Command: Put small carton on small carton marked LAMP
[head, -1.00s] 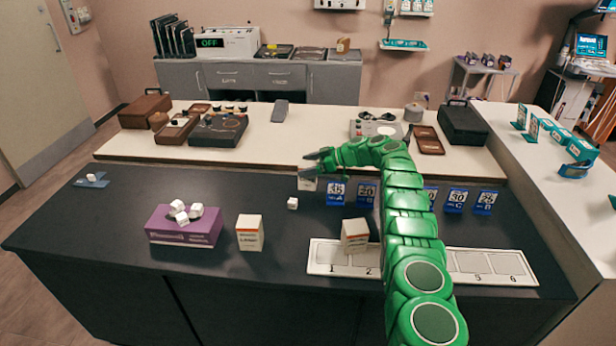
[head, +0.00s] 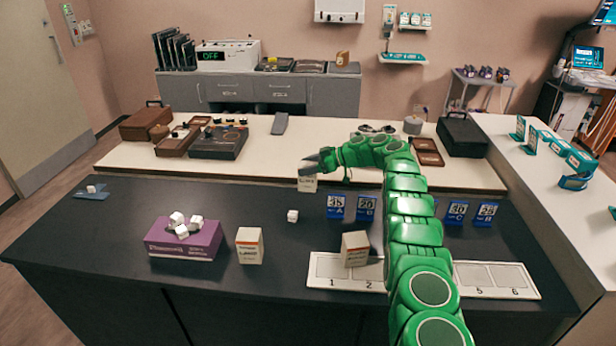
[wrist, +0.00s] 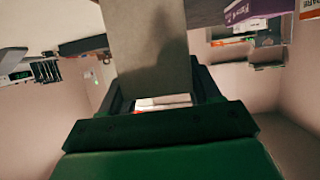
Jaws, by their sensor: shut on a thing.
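My gripper (head: 314,166) is shut on a small pale carton (head: 307,184), over the dark counter. In the wrist view the held carton (wrist: 148,45) is a plain grey face between the fingers. A small white and orange carton (head: 250,247) stands upright on the counter, left of and nearer than my gripper; its print is small and looks like LAMP. Another such carton (head: 355,249) stands on the numbered white board (head: 325,271); its print is not readable.
A purple box (head: 184,240) with several white cubes on top stands left of the cartons. A loose white cube (head: 293,216) lies on the counter. Blue number signs (head: 366,207) stand behind the board. The counter's left part is mostly clear.

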